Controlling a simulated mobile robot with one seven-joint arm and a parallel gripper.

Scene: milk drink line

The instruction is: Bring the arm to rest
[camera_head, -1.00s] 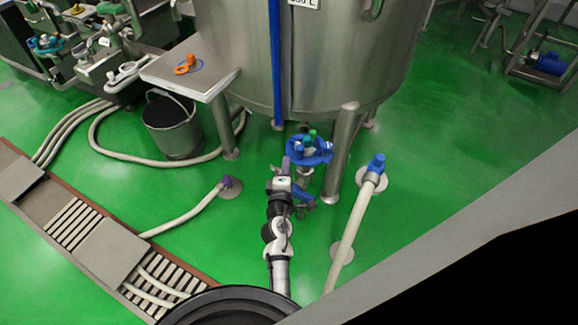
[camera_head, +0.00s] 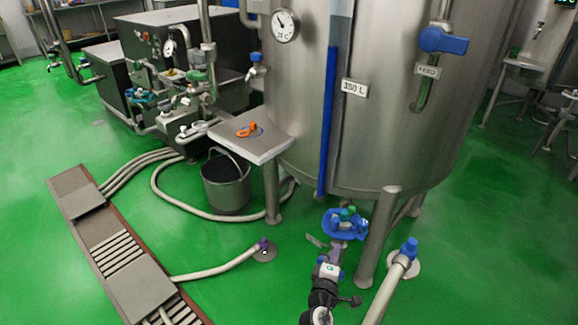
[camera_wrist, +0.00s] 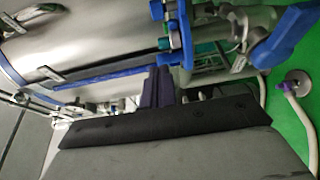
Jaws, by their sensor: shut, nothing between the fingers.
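My arm rises from the lower edge of the head view, with its wrist just in front of the blue fitting (camera_head: 345,222) under the steel tank (camera_head: 400,110). The fingers are hard to make out there. In the wrist view, my gripper (camera_wrist: 158,86) shows two dark purple fingers standing side by side, shut and empty. Blue valve parts (camera_wrist: 178,30) and the tank wall (camera_wrist: 100,50) lie beyond the fingers. I cannot tell how much gap separates the fingers from the fitting.
Tank leg (camera_head: 378,240) and a pale hose with a blue end (camera_head: 402,262) stand right of the arm. A small steel table (camera_head: 250,142) holds an orange part (camera_head: 247,129). A bucket (camera_head: 226,182) and floor drain (camera_head: 104,240) are left. Green floor is open at far right.

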